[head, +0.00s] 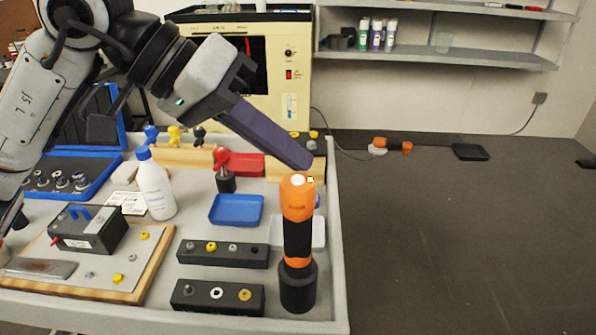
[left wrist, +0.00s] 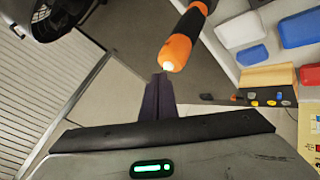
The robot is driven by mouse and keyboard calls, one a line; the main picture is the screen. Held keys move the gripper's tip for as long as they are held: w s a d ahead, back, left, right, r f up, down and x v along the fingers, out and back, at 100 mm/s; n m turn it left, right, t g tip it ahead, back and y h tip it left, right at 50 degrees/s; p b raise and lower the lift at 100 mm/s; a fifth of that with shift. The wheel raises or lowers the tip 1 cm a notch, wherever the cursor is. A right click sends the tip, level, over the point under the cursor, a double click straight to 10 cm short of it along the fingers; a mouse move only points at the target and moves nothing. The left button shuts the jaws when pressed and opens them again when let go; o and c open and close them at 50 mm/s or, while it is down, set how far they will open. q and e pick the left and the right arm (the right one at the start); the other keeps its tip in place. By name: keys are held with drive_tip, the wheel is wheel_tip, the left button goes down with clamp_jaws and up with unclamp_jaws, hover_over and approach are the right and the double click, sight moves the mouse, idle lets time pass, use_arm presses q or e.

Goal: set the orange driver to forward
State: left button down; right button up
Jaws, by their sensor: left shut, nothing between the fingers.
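The orange driver (head: 297,232) stands upright on the grey worktop near its front right corner, with a black grip and a black lower end. Its orange top carries a white spot and a small red mark beside it. My left gripper (head: 306,163) is shut and empty, its purple fingers angled down with the tips just above or at the driver's top; I cannot tell whether they touch. In the left wrist view the fingertips (left wrist: 160,80) lie close to the white spot at the driver's orange end (left wrist: 178,50). My right gripper is not in view.
Two black socket blocks (head: 222,255) lie left of the driver. A blue tray (head: 236,210), a white bottle (head: 155,184) and a board with a black box (head: 88,230) stand further left. A cream instrument (head: 270,60) stands behind.

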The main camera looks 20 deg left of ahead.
use_arm(q)
drive_tip(key=shift+r, duration=0.2)
wheel_tip(320, 180, up, 6)
drive_tip(key=p, duration=0.3)
drive_tip(key=shift+p, duration=0.3)
drive_tip(key=shift+f, duration=0.1)
